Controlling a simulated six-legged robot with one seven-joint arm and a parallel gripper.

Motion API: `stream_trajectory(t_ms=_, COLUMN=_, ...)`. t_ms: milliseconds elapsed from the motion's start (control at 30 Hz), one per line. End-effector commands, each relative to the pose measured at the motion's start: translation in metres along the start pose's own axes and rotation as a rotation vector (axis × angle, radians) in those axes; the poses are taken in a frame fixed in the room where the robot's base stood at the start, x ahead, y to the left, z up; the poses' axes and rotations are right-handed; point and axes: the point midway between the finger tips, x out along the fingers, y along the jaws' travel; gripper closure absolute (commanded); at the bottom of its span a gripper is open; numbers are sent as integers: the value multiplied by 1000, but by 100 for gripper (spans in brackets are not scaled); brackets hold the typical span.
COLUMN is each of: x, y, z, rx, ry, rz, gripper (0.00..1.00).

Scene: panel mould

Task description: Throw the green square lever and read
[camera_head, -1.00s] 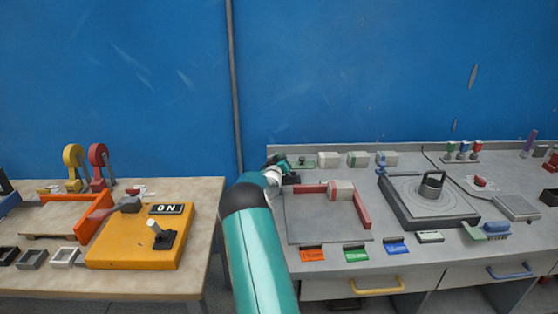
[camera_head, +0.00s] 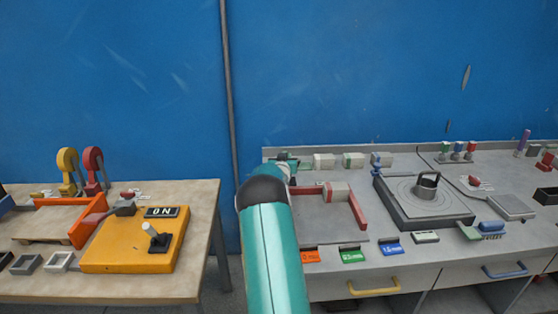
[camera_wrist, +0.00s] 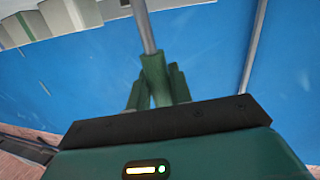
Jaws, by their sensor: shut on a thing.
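In the wrist view, my gripper (camera_wrist: 158,93) is shut on the green block-shaped end of the lever (camera_wrist: 154,68). A grey rod (camera_wrist: 147,28) runs from this green end away from my palm and out of the top edge. In the head view, my gripper (camera_head: 287,164) is at the back left corner of the right bench. A little green shows there, mostly hidden by my arm, so the lever's tilt and base cannot be made out.
Pale blocks (camera_head: 325,161) stand close right of my gripper. A red-edged grey plate (camera_head: 325,229) lies in front. Blue wall (camera_head: 380,70) stands behind.

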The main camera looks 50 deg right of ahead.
Motion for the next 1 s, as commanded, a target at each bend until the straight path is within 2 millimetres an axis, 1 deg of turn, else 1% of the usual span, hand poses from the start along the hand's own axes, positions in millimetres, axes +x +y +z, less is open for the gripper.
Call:
stream_trajectory(t_ms=33, x=1, y=8, z=1, rx=45, ry=-11, rz=-1, gripper=100)
stream_trajectory(t_ms=200, x=4, y=25, z=3, rx=202, ry=-43, rz=-18, gripper=100)
stream_trajectory(t_ms=500, x=10, y=47, z=12, rx=439, ry=-92, rz=-45, gripper=100)
stream_trajectory(t_ms=733, x=12, y=55, z=17, rx=550, ry=-114, rz=-59, gripper=100)
stream_trajectory(t_ms=1000, x=13, y=58, z=20, rx=600, ry=-126, rz=-67, gripper=100)
